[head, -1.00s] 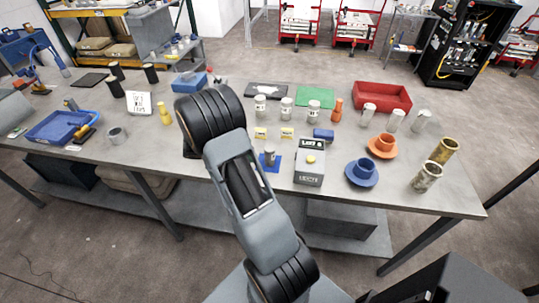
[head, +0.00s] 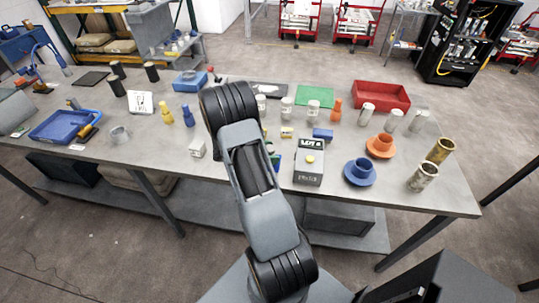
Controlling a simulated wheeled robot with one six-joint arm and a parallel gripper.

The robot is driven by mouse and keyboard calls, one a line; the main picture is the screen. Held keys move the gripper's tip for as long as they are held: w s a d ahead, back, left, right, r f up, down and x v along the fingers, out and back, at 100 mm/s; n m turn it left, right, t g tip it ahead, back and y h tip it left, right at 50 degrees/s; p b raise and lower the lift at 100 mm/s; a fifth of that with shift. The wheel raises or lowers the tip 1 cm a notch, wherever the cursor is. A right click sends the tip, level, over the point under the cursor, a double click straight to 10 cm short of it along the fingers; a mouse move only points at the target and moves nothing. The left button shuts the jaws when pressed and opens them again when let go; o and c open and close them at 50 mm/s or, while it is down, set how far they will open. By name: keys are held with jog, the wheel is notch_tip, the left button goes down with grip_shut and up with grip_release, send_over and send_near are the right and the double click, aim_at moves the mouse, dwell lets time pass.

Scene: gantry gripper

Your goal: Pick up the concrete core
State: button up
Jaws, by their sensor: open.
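A mottled grey cylinder (head: 422,177) stands upright near the right end of the grey table and looks most like the concrete core. A similar brownish cylinder (head: 440,150) stands just behind it. Several pale grey cylinders, one of them here (head: 367,114), lean or stand farther back; I cannot tell for certain which piece is the core.
A blue cup and saucer (head: 360,172), an orange cup and saucer (head: 381,146) and a grey box (head: 309,163) stand between my arm and the mottled cylinder. A red tray (head: 381,95) lies behind. The table's front right corner (head: 465,208) is bare.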

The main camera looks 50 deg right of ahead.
jog(key=shift+c, duration=0.4)
jog(key=c, duration=1.1)
jog(key=shift+c, duration=0.2)
jog(key=shift+r, duration=0.15)
